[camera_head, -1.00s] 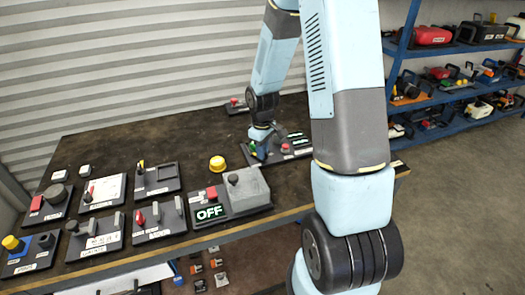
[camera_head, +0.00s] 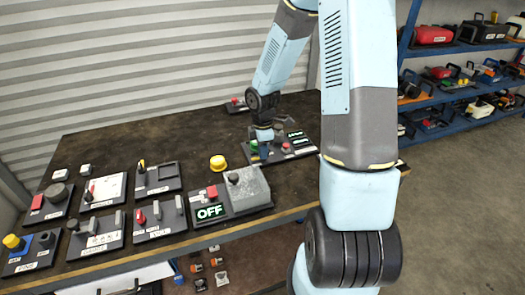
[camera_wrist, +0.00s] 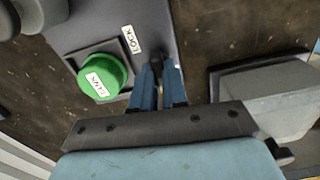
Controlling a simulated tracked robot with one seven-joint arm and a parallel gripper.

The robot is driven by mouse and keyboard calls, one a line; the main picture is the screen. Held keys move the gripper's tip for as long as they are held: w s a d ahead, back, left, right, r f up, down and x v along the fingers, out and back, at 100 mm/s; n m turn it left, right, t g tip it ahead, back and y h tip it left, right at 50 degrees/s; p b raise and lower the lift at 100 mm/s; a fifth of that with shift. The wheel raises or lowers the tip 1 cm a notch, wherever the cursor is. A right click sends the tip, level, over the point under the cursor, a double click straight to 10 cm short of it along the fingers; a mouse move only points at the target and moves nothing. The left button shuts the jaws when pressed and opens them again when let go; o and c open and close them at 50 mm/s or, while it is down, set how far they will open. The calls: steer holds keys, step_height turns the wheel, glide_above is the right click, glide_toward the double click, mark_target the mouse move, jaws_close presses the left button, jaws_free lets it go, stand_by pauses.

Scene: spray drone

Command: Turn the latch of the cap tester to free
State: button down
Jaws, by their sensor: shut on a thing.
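The dark panel (camera_head: 303,151) under my gripper lies at the far right of the bench and bears a green button, a red button and lit displays. In the wrist view the green button (camera_wrist: 102,76) has a white label, and a LOCK label (camera_wrist: 131,39) is beside it. My gripper (camera_wrist: 160,70) is low over this panel, with its blue fingers shut on a small dark part (camera_wrist: 158,60), seemingly the latch. The fingers hide most of that part, so its angle is unclear. My gripper also shows in the head view (camera_head: 264,155).
A grey block (camera_wrist: 270,100) on a dark base stands close right of my gripper in the wrist view. A grey box with an OFF display (camera_head: 209,212), a yellow dome (camera_head: 217,162) and several switch panels fill the left bench.

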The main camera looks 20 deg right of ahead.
steer(key=shift+n, duration=0.6)
steer(key=shift+w, duration=0.1)
steer(key=c, duration=1.2)
jaws_free()
steer(key=shift+o, duration=0.2)
steer(key=shift+r, duration=0.1)
step_height(320, 180, up, 14)
steer(key=shift+f, duration=0.2)
